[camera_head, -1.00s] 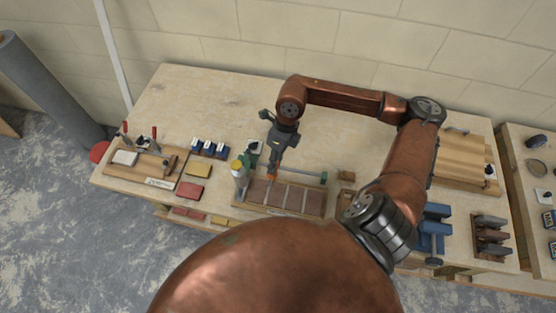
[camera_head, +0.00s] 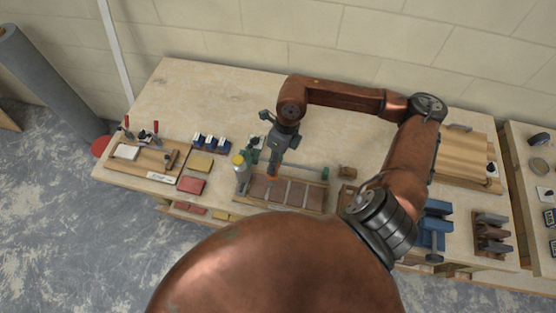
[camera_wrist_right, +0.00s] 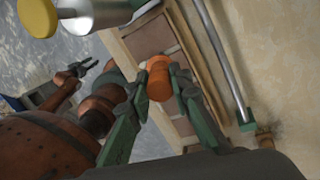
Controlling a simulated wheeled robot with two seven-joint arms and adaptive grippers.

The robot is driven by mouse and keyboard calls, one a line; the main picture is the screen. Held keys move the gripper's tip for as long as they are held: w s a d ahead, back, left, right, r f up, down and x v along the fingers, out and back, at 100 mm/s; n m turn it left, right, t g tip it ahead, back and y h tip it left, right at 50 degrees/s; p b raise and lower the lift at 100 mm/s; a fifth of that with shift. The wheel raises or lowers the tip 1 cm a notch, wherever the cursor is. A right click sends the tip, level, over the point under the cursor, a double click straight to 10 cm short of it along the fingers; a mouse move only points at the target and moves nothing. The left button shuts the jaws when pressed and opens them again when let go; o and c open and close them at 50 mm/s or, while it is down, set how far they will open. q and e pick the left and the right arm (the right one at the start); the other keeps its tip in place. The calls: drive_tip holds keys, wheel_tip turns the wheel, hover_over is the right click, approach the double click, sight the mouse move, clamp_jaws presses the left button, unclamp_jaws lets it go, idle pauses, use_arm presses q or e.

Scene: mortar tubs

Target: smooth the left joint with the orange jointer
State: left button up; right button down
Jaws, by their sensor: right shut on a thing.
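My right gripper (camera_head: 275,166) is shut on the orange jointer (camera_wrist_right: 158,78); in the right wrist view its green-grey fingers (camera_wrist_right: 160,98) close around the orange handle. The jointer is over the left part of a wooden tray (camera_head: 325,209) holding several red-brown bricks (camera_head: 291,193) with pale joints between them. The left joint is mostly hidden by the jointer and gripper, and I cannot tell whether the tip touches it. My left gripper (camera_wrist_right: 88,67) shows small in the right wrist view, away from the tray, its fingers apart and empty.
A bottle with a yellow cap (camera_head: 239,162) stands close at the tray's left end. A metal rod with green ends (camera_wrist_right: 222,60) lies along the tray's far side. Coloured blocks (camera_head: 191,186) and a tool board (camera_head: 150,160) are further left.

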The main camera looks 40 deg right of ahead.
drive_tip(key=shift+s+a, duration=0.3)
drive_tip(key=shift+s, duration=0.05)
drive_tip(key=shift+a, duration=0.15)
drive_tip(key=shift+s+a, duration=0.35)
drive_tip(key=shift+a, duration=0.1)
idle(0.3)
drive_tip(key=shift+s+a+b, duration=0.3)
drive_tip(key=shift+s+a, duration=0.2)
drive_tip(key=shift+s+a, duration=0.1)
drive_tip(key=shift+a, duration=0.05)
